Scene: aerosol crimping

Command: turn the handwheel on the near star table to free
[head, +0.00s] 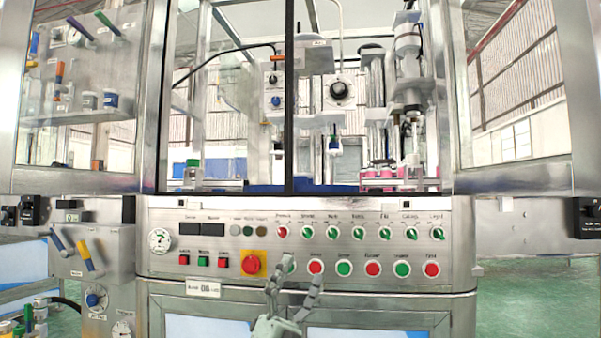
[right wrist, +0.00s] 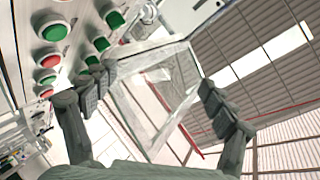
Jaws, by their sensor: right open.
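I cannot pick out a handwheel on a star table with certainty. A dark round knob (head: 340,90) sits on a light box inside the glazed machine, behind the window frame. Pink-red pieces (head: 377,176) stand low at the right inside the machine, and I cannot tell what carries them. My right gripper (head: 297,281) is open and empty in front of the lower button row of the control panel. In the right wrist view its two fingers (right wrist: 153,88) are spread apart with nothing between them. My left gripper is not in view.
The steel control panel (head: 220,268) crosses the front, with green and red buttons, a gauge (head: 160,240) and an emergency stop (head: 252,263). Open door frames (head: 513,178) stand at both sides. A side box with levers (head: 92,250) is at left. Green floor (head: 530,300) at right is clear.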

